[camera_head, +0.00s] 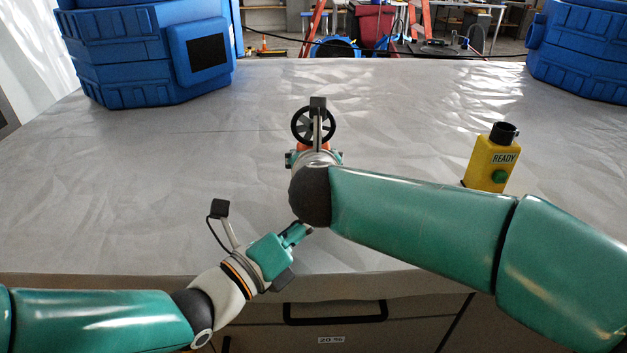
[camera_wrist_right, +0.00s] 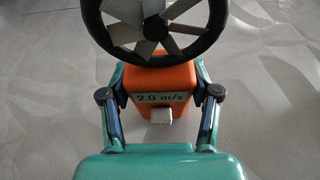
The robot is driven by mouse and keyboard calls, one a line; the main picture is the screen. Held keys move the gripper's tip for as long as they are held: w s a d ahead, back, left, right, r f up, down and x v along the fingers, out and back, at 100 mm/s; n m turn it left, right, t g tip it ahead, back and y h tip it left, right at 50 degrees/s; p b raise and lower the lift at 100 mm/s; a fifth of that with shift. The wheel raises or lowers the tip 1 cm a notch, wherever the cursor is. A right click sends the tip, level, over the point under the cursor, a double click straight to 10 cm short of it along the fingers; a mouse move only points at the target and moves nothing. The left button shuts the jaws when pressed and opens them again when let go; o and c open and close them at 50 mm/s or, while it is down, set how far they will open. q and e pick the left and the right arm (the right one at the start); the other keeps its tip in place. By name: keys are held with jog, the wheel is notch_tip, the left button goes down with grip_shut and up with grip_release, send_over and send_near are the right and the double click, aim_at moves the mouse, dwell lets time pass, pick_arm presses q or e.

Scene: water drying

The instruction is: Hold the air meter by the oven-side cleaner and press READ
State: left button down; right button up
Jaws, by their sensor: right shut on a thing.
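The air meter, an orange body with a round black-rimmed fan (camera_head: 314,125), is upright near the middle of the bench. My right gripper (camera_head: 315,158) is shut on its orange body (camera_wrist_right: 157,77). In the right wrist view the display reads "2.0 m/s", with a pale button (camera_wrist_right: 161,116) below it. My left gripper (camera_head: 302,232) is low, nearer the bench's front edge, pointing right; its jaw gap is unclear. Two blue ribbed units, possibly the cleaners, stand at the back left (camera_head: 115,62) and back right (camera_head: 580,55). I see no oven.
A yellow device (camera_head: 493,160) marked READY, with a green button, stands at right behind my right arm. The crinkled grey bench top (camera_head: 150,180) is clear on the left. A drawer front with a black handle (camera_head: 335,312) lies below the front edge.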

jog(key=o, duration=1.4)
